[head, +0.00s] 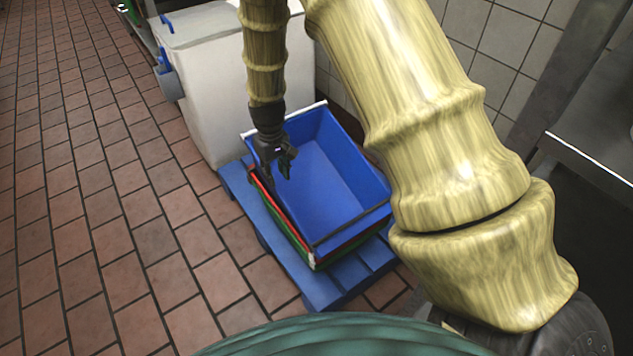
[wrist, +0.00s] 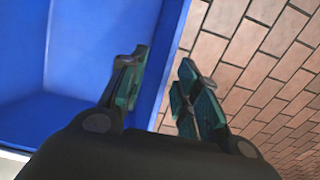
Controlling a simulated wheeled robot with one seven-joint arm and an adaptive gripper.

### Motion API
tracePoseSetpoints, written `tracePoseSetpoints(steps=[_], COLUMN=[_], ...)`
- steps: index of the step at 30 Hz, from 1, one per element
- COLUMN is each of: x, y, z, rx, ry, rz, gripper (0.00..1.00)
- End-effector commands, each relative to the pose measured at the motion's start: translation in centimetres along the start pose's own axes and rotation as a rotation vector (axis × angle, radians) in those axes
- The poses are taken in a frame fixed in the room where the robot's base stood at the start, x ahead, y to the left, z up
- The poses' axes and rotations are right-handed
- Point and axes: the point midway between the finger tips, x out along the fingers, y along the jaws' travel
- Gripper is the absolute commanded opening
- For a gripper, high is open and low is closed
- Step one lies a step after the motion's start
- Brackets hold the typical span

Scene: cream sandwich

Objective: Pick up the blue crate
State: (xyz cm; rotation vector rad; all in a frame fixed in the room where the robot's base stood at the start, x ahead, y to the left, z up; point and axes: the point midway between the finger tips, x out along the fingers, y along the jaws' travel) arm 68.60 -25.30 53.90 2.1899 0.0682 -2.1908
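The blue crate (head: 325,165) is the top one of a stack, above red and green crates, and looks empty. My gripper (head: 276,167) points down at the crate's left wall. In the wrist view my gripper (wrist: 162,82) has its fingers apart, with one over the crate's inside and the other on the floor side. The rim of the blue crate (wrist: 172,50) shows between the fingers, and a gap is visible beside the right finger. I cannot tell whether either finger touches the wall.
The red crate (head: 342,244) and green crate (head: 290,238) lie beneath. The stack stands on a blue pallet (head: 347,278). A white bin (head: 205,95) stands close behind it. A metal counter (head: 600,170) is at right. Open brick-tiled floor (head: 90,200) lies at left.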

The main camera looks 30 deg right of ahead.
Motion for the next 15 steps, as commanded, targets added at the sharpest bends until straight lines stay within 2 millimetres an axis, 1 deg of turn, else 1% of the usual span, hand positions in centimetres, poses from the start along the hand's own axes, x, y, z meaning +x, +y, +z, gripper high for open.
tracePoseSetpoints(steps=[11,15], x=[4.4,5.0], y=[-0.6,-0.6], z=[-0.1,-0.2], rx=[0.000,0.000], ry=[-0.002,0.000], rz=[0.000,0.000], gripper=[0.32,0.32])
